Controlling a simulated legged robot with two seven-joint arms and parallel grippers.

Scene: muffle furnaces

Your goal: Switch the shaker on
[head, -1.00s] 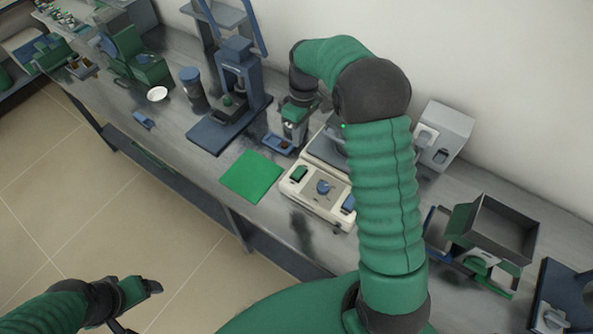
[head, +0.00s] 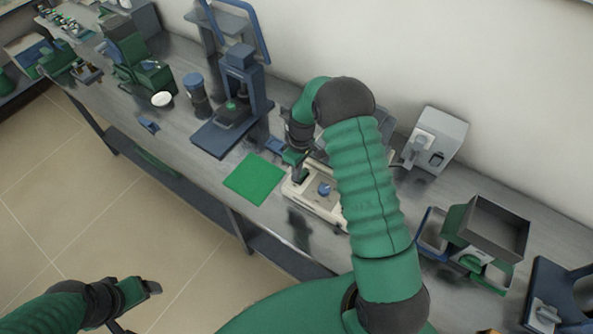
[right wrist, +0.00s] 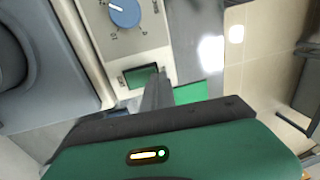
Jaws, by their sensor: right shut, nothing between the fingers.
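The shaker (head: 312,203) is a low cream unit on the bench with a grey top, partly behind my right arm. Its panel carries a blue round knob (head: 325,188), also in the right wrist view (right wrist: 124,12), and a green rocker switch (right wrist: 139,77). My right gripper (head: 300,176) is shut and empty over the panel's left end. In the right wrist view its fingers (right wrist: 157,90) are right beside the switch; I cannot tell whether they touch it. In the head view the gripper largely hides the switch. My left gripper (head: 150,287) hangs low at left, away from the bench.
A green mat (head: 255,179) lies left of the shaker. A blue press-like stand (head: 235,105) is behind the mat. A grey box (head: 437,138) stands against the wall at right. A grey open-topped hopper unit (head: 488,235) is at the right. The bench front near the shaker is clear.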

